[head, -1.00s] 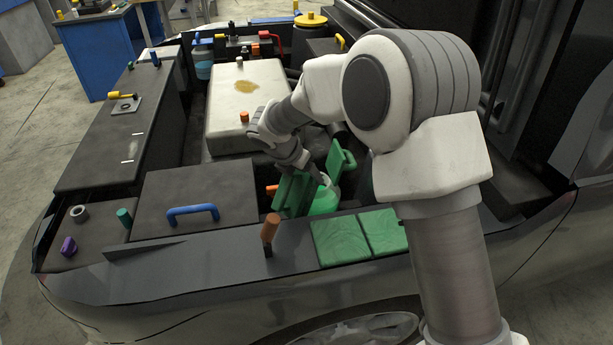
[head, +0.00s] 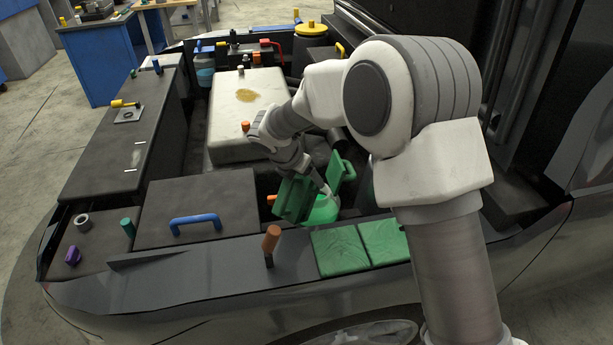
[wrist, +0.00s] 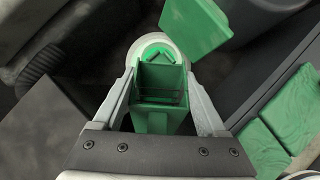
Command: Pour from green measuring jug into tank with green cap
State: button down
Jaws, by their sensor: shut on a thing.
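The green measuring jug (head: 293,200) is in my gripper, low in the engine bay and tilted. My gripper (wrist: 160,95) is shut on the jug (wrist: 155,118), one finger on each side in the wrist view. The tank (head: 323,211) is a rounded green vessel just right of the jug, partly hidden by it and my arm. In the wrist view, a round pale rim with green inside (wrist: 150,46) lies beyond the jug's far end. The green cap (head: 344,172) stands raised beside the tank; it also shows in the wrist view (wrist: 196,22). No liquid stream is visible.
Two green pads (head: 340,249) lie on the front edge. A black cover with a blue handle (head: 195,220) and the white engine block (head: 225,140) flank the narrow bay. A ribbed hose (wrist: 38,66) runs left of the jug.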

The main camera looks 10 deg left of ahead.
jog(key=shift+r+p, duration=2.05)
jog(key=shift+r, duration=0.5)
jog(key=shift+f+b, duration=0.25)
jog(key=shift+b, duration=0.4)
jog(key=shift+t+h+b, duration=0.8)
jog(key=shift+t+b, duration=1.3)
jog(key=shift+b, duration=3.7)
jog(key=shift+r+t+h+b, duration=0.15)
jog(key=shift+t+h+b, duration=0.7)
jog(key=shift+b, duration=2.05)
jog(key=shift+t+y, duration=0.35)
notch_tip(320, 180, up, 6)
jog(key=p, duration=0.6)
jog(key=shift+r, duration=0.1)
